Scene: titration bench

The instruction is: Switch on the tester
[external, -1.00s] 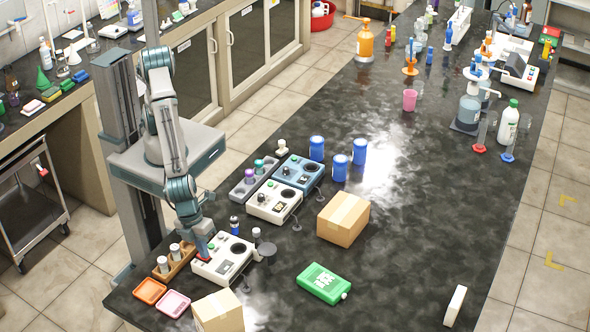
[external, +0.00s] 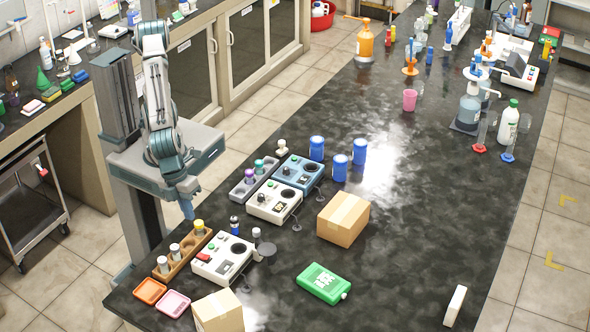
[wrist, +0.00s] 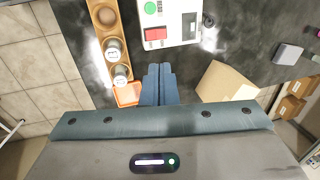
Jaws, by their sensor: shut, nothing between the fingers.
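A white tester (external: 218,275) with a red rocker switch (external: 203,257), a green button and a small dark display stands near the bench's front left. In the wrist view the tester (wrist: 172,36) is at the top, with its red switch (wrist: 155,34) and green button (wrist: 150,7) in sight. I cannot tell from the switch or display whether it is on. My gripper (external: 188,215) is raised behind the tester, by the far end of the wooden rack, and touches nothing. In the wrist view its fingers (wrist: 159,72) are together and empty, below the red switch.
The wooden rack (external: 178,262) with several vials stands left of the tester. Two more testers, one white (external: 273,202) and one blue (external: 301,172), stand behind it.

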